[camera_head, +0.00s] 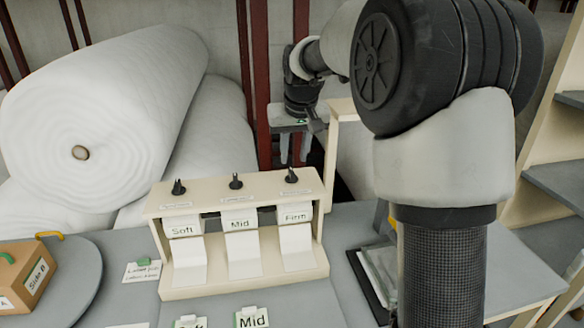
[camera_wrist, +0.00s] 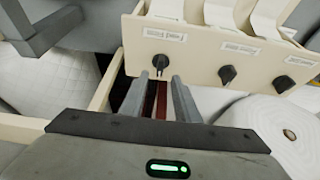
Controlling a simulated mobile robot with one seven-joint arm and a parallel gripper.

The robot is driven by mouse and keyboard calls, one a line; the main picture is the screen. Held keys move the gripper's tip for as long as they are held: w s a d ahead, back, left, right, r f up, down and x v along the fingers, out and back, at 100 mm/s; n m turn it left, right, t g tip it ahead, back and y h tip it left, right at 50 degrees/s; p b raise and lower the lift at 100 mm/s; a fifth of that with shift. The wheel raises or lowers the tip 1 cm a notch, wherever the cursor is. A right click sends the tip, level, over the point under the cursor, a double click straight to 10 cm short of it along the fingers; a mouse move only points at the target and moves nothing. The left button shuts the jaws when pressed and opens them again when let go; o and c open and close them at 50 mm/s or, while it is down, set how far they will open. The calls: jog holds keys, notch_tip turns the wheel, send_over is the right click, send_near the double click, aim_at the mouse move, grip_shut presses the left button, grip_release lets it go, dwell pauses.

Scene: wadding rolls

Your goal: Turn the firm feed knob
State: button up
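The firm feed knob (camera_head: 291,175) is a small black knob on the top right of a cream dispenser (camera_head: 245,287), above the "Firm" label (camera_head: 298,215). Two similar knobs, mid (camera_head: 236,182) and soft (camera_head: 178,187), sit to its left. My gripper (camera_head: 295,160) points down by the firm knob, its fingers apart and empty. In the wrist view the firm knob (camera_wrist: 159,62) lies just beyond the fingertips (camera_wrist: 159,78), in line with the gap between them. The fingers do not appear to touch it. The other knobs are to the right there.
Large white wadding rolls (camera_head: 100,110) stand behind at left. A cream post (camera_head: 340,140) rises right of my gripper. A brown box (camera_head: 22,285) sits on a round grey plate (camera_head: 85,270) at left. Label cards lie on the grey table (camera_head: 300,303). My arm covers the right side.

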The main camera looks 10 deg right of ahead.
aim_at(292, 171)
jog(key=x, duration=0.6)
jog(key=shift+w, duration=0.1)
jog(key=shift+c, duration=0.4)
grip_shut()
